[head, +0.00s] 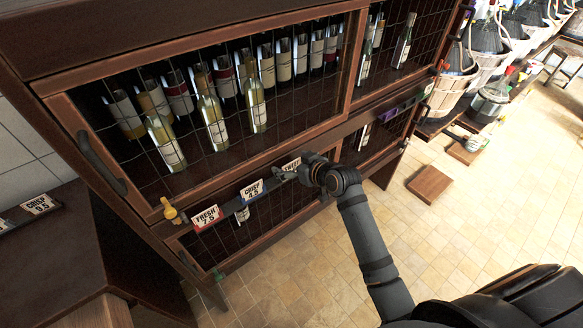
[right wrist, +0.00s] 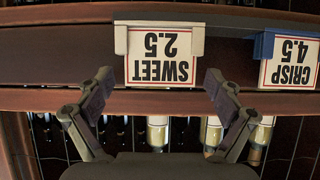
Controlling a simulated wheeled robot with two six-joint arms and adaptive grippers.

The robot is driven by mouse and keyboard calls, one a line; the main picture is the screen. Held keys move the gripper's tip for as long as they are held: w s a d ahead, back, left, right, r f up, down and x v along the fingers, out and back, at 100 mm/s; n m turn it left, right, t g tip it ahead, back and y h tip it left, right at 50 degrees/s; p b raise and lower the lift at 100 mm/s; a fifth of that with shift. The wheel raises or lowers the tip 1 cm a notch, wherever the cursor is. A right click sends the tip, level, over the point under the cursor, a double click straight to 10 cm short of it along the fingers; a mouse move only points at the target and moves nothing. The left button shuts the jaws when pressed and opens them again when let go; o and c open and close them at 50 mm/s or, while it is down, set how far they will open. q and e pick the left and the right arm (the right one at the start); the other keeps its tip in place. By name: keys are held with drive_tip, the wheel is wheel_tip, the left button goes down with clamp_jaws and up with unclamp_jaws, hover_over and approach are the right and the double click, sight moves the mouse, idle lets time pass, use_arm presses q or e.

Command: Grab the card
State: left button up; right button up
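A white card with a red border reading SWEET 2.5 (right wrist: 160,58) sits in a pale holder on the wooden rail. It appears upside down in the right wrist view. In the head view a card (head: 291,164) at this place is partly hidden by my gripper. My right gripper (right wrist: 159,86) is open, with one finger on each side of the card's lower part in the picture. Nothing is visibly held. It also shows in the head view (head: 284,175) at the rail. A CRISP 4.5 card (head: 252,188) in a blue holder is beside it. My left gripper is not in view.
A FRESH 7.5 card (head: 206,217) hangs farther left on the rail. A CRISP 9.5 card (head: 38,203) stands at the far left. Wire-fronted cabinet doors (head: 230,90) with bottles rise behind the rail. Basketed demijohns (head: 453,85) stand at right. The tiled floor (head: 290,265) is clear.

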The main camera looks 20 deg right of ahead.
drive_tip(key=c, duration=0.9)
drive_tip(key=shift+r, duration=0.1)
drive_tip(key=shift+r, duration=0.35)
wheel_tip(320, 180, up, 3)
drive_tip(key=shift+f+b, duration=0.2)
drive_tip(key=shift+b, duration=0.3)
drive_tip(key=s+a+r+p, duration=0.2)
drive_tip(key=s+r+p, duration=0.6)
drive_tip(key=s, duration=0.6)
drive_tip(key=shift+r, duration=0.8)
